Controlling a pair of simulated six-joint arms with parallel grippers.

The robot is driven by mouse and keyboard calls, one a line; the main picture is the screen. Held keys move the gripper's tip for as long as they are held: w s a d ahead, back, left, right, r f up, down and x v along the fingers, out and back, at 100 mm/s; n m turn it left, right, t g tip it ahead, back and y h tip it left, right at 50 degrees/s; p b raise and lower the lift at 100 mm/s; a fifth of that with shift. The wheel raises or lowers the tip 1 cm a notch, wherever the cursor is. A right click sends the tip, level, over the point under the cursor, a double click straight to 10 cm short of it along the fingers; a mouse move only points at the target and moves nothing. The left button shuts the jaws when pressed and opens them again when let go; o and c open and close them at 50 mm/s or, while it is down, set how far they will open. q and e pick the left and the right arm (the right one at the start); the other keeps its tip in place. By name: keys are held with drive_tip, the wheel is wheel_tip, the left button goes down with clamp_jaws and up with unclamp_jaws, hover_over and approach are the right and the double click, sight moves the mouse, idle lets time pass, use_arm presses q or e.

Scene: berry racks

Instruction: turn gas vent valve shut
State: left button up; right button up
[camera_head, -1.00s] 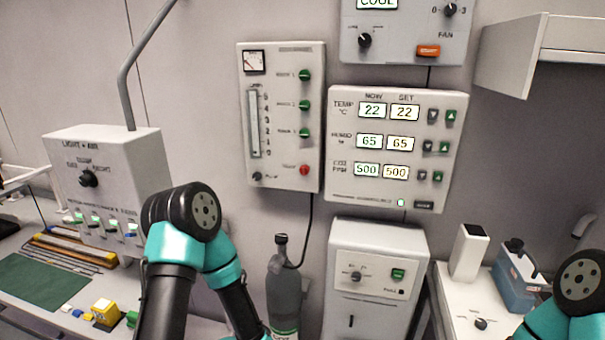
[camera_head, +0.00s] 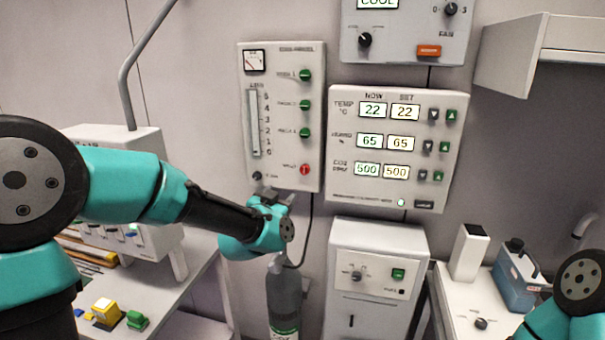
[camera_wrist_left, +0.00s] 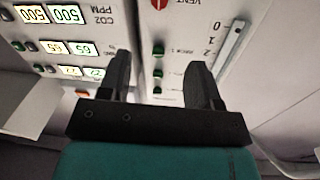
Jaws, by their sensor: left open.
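The gas panel (camera_head: 281,65) hangs on the wall, with a column of green knobs and a red vent knob (camera_head: 305,170) at its lower right. The red knob also shows at the top edge of the left wrist view (camera_wrist_left: 159,4), marked VENT and partly cut off. My left gripper (camera_head: 282,198) is just below the panel's lower edge, under the red knob and apart from it. In the wrist view its two fingers (camera_wrist_left: 160,65) are spread and empty. My right gripper is out of view; only part of that arm shows at lower right.
A dark gas bottle (camera_head: 284,300) stands below the left gripper, with a hose running up past it. The climate display panel (camera_head: 343,185) is close on the right. A white cabinet (camera_head: 378,238) stands beneath it. A white LIGHT-AIR box is partly hidden behind my left arm.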

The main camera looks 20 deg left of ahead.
sight(304, 171)
use_arm(q)
drive_tip(key=shift+w+f, duration=0.1)
drive_tip(key=w, duration=1.1)
drive_tip(key=w+d, duration=0.1)
drive_tip(key=w, duration=0.5)
drive_tip(key=shift+w+d, duration=0.1)
drive_tip(key=c, duration=0.9)
drive_tip(key=shift+c, duration=0.2)
